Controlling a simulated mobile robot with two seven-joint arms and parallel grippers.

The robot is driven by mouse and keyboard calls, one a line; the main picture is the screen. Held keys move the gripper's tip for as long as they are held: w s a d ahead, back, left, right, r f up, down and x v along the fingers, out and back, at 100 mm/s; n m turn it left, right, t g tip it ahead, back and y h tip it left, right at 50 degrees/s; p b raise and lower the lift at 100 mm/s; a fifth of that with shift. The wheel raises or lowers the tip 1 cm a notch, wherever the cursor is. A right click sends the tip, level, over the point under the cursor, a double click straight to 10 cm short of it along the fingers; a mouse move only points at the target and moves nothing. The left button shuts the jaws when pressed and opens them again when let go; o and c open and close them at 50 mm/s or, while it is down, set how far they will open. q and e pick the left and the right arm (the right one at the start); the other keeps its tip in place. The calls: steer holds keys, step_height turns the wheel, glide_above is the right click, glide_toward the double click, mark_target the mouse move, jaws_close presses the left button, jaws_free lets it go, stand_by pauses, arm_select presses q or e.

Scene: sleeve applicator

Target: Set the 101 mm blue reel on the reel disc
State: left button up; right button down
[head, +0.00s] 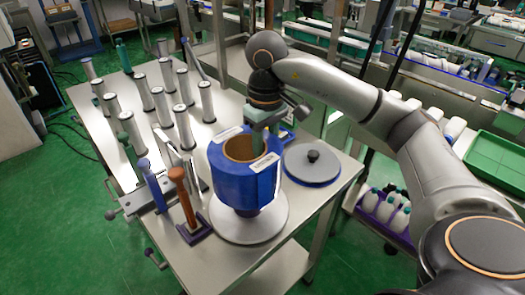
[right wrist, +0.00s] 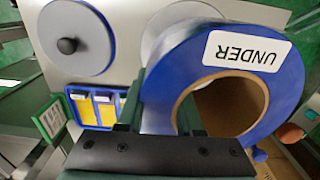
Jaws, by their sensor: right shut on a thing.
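The blue reel (head: 236,184), a thick ring with a brown cardboard core and white labels, hangs upright over a pale round disc (head: 249,226) at the table's front. A dark blue part shows below the reel, over the disc; whether they touch is hidden. My right gripper (head: 264,122) reaches down and is shut on the reel's wall. In the right wrist view the reel (right wrist: 285,78) shows a label reading UNDER, its wall between the fingers (right wrist: 160,108). The pale disc (right wrist: 160,35) is partly hidden behind it. My left gripper is not in view.
A grey disc with a black knob and blue rim (head: 322,170) lies right of the reel. A blue tray with yellow compartments (right wrist: 85,108) is near it. Orange (head: 183,197) and blue (head: 153,186) upright handles stand close left. Several silver cylinders (head: 183,86) stand behind.

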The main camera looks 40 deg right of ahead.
steer(key=shift+w+f, duration=0.1)
steer(key=shift+f, duration=2.35)
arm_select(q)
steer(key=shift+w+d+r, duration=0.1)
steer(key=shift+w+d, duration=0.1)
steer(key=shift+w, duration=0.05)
arm_select(e)
steer(key=shift+f, duration=0.1)
steer(key=shift+f+b, duration=0.3)
steer(key=shift+b, duration=0.2)
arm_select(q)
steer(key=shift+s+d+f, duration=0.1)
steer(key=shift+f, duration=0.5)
arm_select(e)
steer(key=shift+f, duration=0.15)
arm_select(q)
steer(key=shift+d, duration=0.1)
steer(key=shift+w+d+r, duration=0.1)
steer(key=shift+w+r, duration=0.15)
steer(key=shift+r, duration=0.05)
arm_select(e)
steer(key=c, duration=0.6)
jaws_free()
steer(key=shift+a+f, duration=0.1)
steer(key=shift+f, duration=0.05)
